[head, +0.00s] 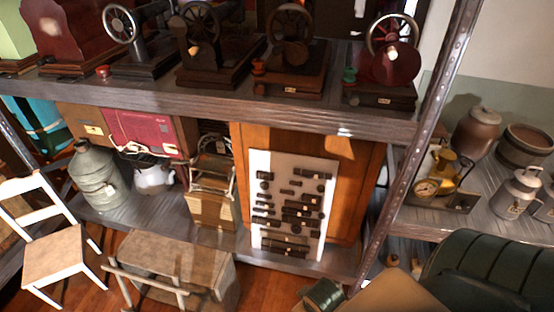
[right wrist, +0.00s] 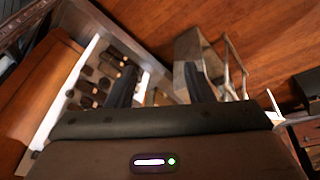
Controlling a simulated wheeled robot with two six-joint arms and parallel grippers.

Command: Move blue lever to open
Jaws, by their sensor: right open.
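I cannot make out a blue lever in either view. A white upright board (head: 290,165) carrying several small dark fittings stands on the lower shelf in the head view. It also shows in the right wrist view (right wrist: 66,92), partly hidden behind a finger. My right gripper (right wrist: 160,85) is open in the right wrist view, its two dark fingers apart with nothing seen between them. The board's fittings lie beyond its left finger; contact cannot be told. My left gripper is not in view.
Several old sewing machines (head: 285,62) stand on the upper shelf (head: 230,103). A metal post (head: 414,150) rises right of the board. A wooden chair (head: 52,250), a small bench (head: 170,255) and a green padded seat (head: 480,265) occupy the floor area.

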